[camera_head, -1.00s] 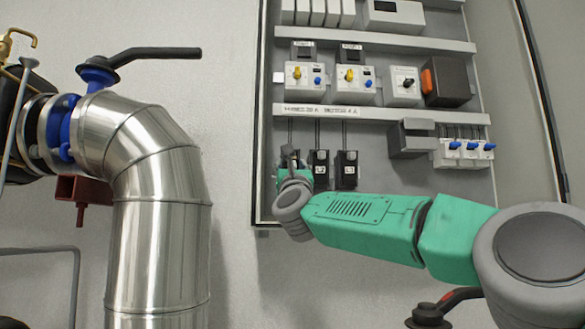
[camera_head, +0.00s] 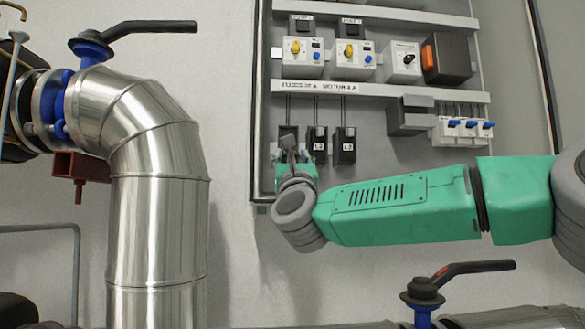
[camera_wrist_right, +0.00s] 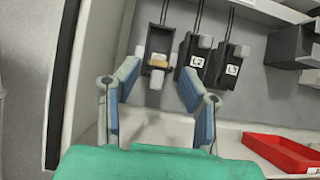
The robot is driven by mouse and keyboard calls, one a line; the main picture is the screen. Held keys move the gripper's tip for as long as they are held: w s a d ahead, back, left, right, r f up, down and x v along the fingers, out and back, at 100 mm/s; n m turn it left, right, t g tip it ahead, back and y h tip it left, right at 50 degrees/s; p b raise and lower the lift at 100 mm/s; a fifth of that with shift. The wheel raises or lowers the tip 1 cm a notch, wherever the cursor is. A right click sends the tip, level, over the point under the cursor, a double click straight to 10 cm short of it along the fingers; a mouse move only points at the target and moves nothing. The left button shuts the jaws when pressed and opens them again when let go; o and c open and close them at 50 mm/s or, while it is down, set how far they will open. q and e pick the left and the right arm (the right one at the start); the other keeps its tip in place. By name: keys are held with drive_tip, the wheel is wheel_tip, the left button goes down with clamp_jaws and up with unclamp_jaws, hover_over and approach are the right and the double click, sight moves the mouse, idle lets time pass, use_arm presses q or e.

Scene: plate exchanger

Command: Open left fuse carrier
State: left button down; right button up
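Three dark fuse carriers hang in a row on the panel. The left fuse carrier (camera_wrist_right: 157,43) looks swung open in the right wrist view, with a tan piece (camera_wrist_right: 158,61) showing inside. It also shows in the head view (camera_head: 287,132), partly hidden by my gripper. The middle carrier (camera_head: 318,142) and right carrier (camera_head: 345,146) are closed with labelled fronts. My right gripper (camera_wrist_right: 157,76) is open, its fingers apart on either side of the left carrier's lower end and just short of it. It shows in the head view (camera_head: 288,155). My left gripper is out of view.
A grey block (camera_head: 411,115) and small blue-lever breakers (camera_head: 463,128) sit right of the carriers. Switches (camera_head: 303,57) are above. A red tray (camera_wrist_right: 284,152) lies below right in the wrist view. A steel pipe (camera_head: 155,225) stands left of the panel.

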drive_tip(key=v, duration=0.3)
drive_tip(key=shift+s+f, duration=0.15)
drive_tip(key=shift+f, duration=0.1)
